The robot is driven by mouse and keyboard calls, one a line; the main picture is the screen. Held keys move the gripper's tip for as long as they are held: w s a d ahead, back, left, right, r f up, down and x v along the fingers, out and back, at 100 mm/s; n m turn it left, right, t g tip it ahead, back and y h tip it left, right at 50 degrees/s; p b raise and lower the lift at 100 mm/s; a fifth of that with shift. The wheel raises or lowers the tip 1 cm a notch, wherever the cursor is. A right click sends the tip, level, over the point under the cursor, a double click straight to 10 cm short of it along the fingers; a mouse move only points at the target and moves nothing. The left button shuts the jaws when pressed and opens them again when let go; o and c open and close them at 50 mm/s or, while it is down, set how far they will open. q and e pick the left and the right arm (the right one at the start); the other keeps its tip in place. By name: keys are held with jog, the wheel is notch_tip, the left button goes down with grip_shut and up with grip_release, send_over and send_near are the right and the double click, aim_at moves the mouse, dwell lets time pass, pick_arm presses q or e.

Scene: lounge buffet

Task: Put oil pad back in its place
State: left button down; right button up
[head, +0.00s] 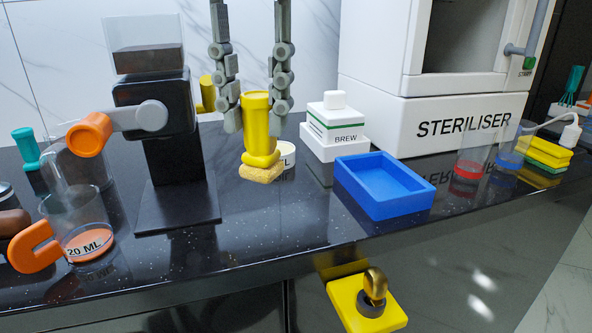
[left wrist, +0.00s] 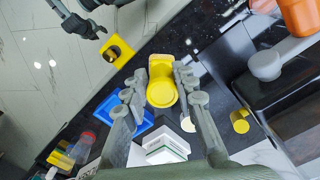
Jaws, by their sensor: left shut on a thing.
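The oil pad (head: 257,122) is a yellow cylindrical handle with a wider collar and a tan spongy pad at its bottom. My left gripper (head: 256,100) comes down from above and is shut around the handle. The pad is upright, just above or touching the dark counter; I cannot tell which. In the left wrist view the yellow handle top (left wrist: 162,94) is between the fingers. A round white dish (head: 286,155) with partly hidden lettering is just behind the pad. A dark jointed part at the top left of the left wrist view seems to be my right gripper (left wrist: 86,24).
A blue tray (head: 428,190) and a white BREW box (head: 336,143) stand to the right. A dark machine (head: 160,110) with an orange-handled arm and a 20 ML cup (head: 84,243) are at left. A yellow block (head: 348,307) with a knob is below the front edge.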

pick_arm(q)
jog(key=w+d+f, duration=0.1)
jog(key=w+f, duration=0.2)
jog(key=w+d+f, duration=0.1)
jog(key=w+f, duration=0.1)
jog(key=f, duration=0.1)
jog(key=w+d+f, duration=0.1)
jog(key=w+f, duration=0.2)
jog(key=f, duration=0.1)
jog(key=shift+w+d+p, duration=0.3)
jog(key=shift+w+d, duration=0.05)
jog(key=shift+d, duration=0.05)
jog(key=shift+r, duration=0.1)
pick_arm(e)
jog(key=shift+w+a+f, duration=0.1)
jog(key=shift+f, duration=0.35)
pick_arm(q)
jog(key=shift+f, duration=0.25)
jog(key=c, duration=1.2)
grip_release()
jog(key=shift+r, duration=0.1)
pick_arm(e)
jog(key=shift+s+r, duration=0.1)
jog(key=shift+s, duration=0.25)
